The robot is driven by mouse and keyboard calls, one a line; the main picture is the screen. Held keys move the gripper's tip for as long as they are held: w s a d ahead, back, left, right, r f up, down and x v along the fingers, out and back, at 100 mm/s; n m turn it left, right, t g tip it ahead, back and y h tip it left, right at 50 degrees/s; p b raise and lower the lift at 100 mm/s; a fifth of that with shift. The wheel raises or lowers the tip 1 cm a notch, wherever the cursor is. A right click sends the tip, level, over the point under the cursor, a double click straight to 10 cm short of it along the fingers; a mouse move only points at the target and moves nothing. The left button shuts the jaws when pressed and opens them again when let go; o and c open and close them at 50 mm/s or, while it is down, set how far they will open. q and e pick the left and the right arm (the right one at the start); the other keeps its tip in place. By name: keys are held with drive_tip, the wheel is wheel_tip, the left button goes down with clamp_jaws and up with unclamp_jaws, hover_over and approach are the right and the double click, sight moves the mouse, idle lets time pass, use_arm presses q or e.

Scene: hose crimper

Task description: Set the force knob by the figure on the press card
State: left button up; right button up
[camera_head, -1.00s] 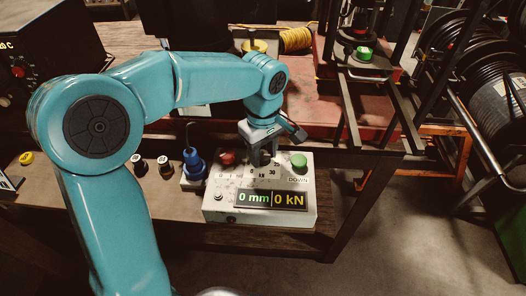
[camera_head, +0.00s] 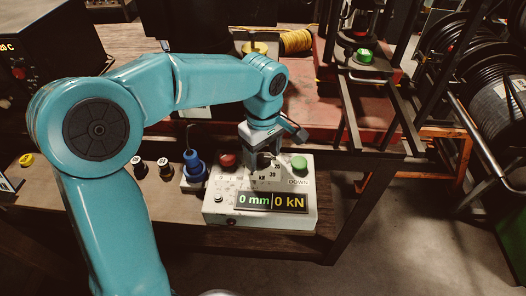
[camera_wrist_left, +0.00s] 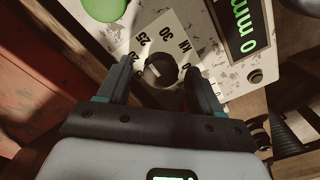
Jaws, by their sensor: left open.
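The force knob (camera_wrist_left: 160,70) is a dark round knob with a light mark, on a white dial plate with 25, 30, kN and 0 readable around it. My left gripper (camera_wrist_left: 161,66) is open, with one finger on each side of the knob; I cannot tell if they touch it. In the head view my left gripper (camera_head: 262,150) hangs over the control box (camera_head: 226,207) and hides part of the dial. The box's display (camera_head: 271,201) reads 0 mm and 0 kN. I cannot make out a readable press card. My right gripper is not in view.
A red button (camera_head: 228,160) and a green DOWN button (camera_head: 299,162) flank the dial. A blue plug-like part (camera_head: 193,165) stands left of the box. Small knobs (camera_head: 139,166) and a yellow button (camera_head: 26,159) sit further left. A press frame with a green part (camera_head: 364,55) stands behind.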

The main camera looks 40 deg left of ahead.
sight(263, 156)
use_arm(q)
drive_tip(key=shift+r, duration=0.15)
wheel_tip(263, 156, up, 16)
drive_tip(key=p, duration=0.2)
idle(0.5)
